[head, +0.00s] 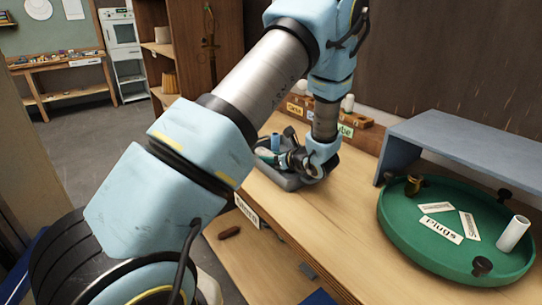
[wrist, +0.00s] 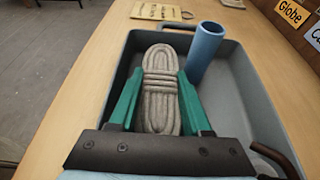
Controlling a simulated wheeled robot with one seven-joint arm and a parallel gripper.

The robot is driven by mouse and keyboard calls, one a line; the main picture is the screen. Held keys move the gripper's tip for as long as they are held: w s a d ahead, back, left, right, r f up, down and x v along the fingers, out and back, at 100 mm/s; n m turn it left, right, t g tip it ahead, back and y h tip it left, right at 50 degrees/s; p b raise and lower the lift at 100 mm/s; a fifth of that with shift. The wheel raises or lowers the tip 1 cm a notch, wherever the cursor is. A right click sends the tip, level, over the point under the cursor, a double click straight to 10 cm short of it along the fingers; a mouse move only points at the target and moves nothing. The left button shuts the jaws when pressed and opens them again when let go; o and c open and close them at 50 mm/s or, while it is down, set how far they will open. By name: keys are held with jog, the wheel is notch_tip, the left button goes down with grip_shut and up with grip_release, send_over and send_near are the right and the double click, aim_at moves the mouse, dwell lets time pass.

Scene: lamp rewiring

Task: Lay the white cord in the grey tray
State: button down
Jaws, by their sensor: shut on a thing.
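The white cord (wrist: 160,112), a coiled bundle wrapped across its middle, looks pale grey in the wrist view. My gripper (wrist: 158,80) has its two green fingers closed on the bundle's sides. The cord is inside the outline of the grey tray (wrist: 246,85); I cannot tell whether it touches the tray floor. In the head view, my gripper (head: 292,160) is low over the grey tray (head: 285,184) on the workbench, and the arm hides much of it. A blue cylinder (wrist: 206,48) stands in the tray, to the right of the cord.
A dark brown curved thing (wrist: 276,158) is at the tray's near right. A green round tray (head: 400,222) with labels, dark knobs and a white cylinder (head: 513,233) stands at the right, beside a grey-blue shelf (head: 460,140). Bare bench lies between the trays.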

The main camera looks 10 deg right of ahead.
jog(key=shift+f, duration=0.15)
jog(key=shift+c, duration=1.4)
grip_release()
